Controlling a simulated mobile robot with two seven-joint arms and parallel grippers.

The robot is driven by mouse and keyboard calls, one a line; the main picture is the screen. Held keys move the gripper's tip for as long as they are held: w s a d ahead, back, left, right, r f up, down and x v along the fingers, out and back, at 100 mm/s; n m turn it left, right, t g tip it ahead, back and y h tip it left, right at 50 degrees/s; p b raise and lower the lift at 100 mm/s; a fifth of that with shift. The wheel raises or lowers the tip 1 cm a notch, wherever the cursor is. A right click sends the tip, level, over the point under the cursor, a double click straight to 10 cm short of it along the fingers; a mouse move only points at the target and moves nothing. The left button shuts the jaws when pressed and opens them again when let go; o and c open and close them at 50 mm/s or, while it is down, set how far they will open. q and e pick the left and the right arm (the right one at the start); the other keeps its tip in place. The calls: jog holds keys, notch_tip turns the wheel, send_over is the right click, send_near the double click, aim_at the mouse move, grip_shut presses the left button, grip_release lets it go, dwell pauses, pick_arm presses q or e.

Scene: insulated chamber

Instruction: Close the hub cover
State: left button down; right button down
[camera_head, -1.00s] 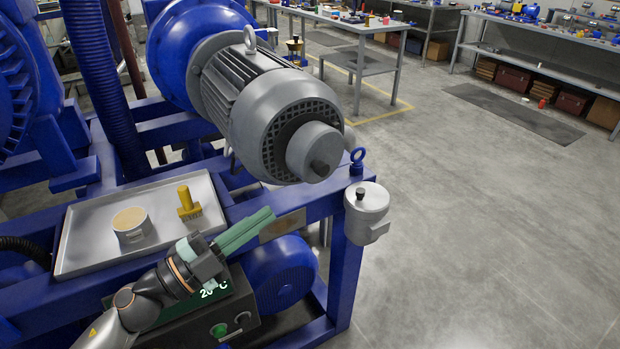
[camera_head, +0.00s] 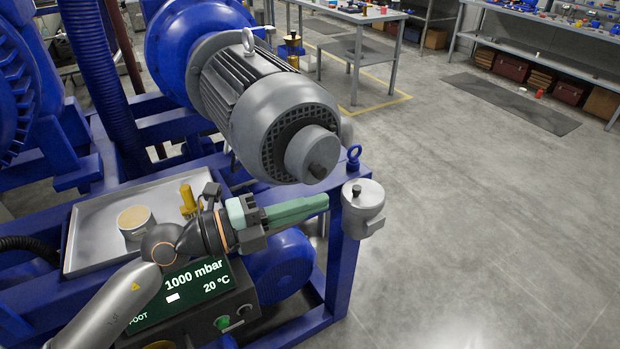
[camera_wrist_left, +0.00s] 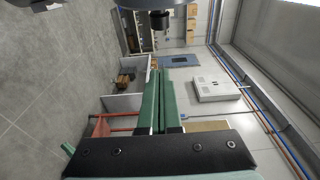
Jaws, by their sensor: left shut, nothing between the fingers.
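A grey round housing with a lid and small black knob (camera_head: 364,208) stands at the corner of the blue frame; I cannot tell for certain whether it is the hub cover. The grey motor (camera_head: 270,110) above ends in a round hub (camera_head: 313,155) with a dark centre piece. My left gripper (camera_head: 325,203) has long green fingers, shut and empty, pointing right at the housing with a small apparent gap. In the left wrist view the shut fingers (camera_wrist_left: 160,78) point away from me, below a dark cylindrical part (camera_wrist_left: 152,18). My right gripper is not in view.
A metal tray (camera_head: 90,240) holds a round tan-topped container (camera_head: 135,222) and a yellow piece (camera_head: 188,198). Below my left arm is a control box with a lit display (camera_head: 195,280). Workbenches (camera_head: 350,30) stand at the back.

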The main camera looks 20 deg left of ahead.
aim_at(319, 159)
pick_arm(q)
jog(key=shift+w+a+b, duration=0.15)
jog(key=shift+w+a, duration=0.1)
jog(key=shift+w, duration=0.4)
jog(key=shift+w+a+b, duration=0.1)
jog(key=shift+w+a, duration=0.1)
jog(key=shift+w, duration=0.4)
jog(key=shift+w+a+b, duration=0.15)
jog(key=shift+w+a, duration=0.1)
jog(key=shift+w, duration=0.4)
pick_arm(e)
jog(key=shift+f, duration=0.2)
